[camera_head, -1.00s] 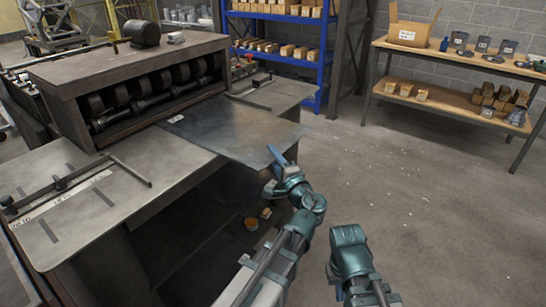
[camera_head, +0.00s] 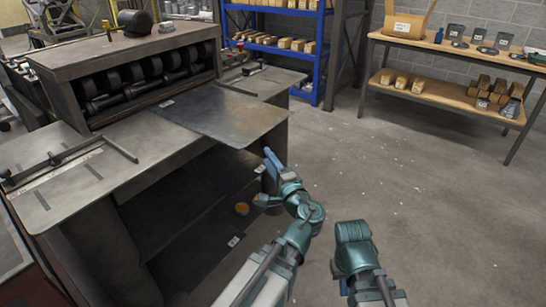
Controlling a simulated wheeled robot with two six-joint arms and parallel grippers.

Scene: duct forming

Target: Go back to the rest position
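A dark flat metal sheet (camera_head: 225,113) lies on the bed of the forming machine (camera_head: 125,75), its near right corner reaching over the table's front edge. My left gripper (camera_head: 268,163) is just off that corner, apart from the sheet, with blue fingers pointing up and left. The gap between its fingers is hard to see. My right arm (camera_head: 352,245) is low at the bottom centre over the floor. Its gripper's fingers are hidden behind the wrist.
A blue rack (camera_head: 322,45) stands behind. A wooden workbench (camera_head: 455,93) with boxes and parts is at the back right. The floor to the right is clear.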

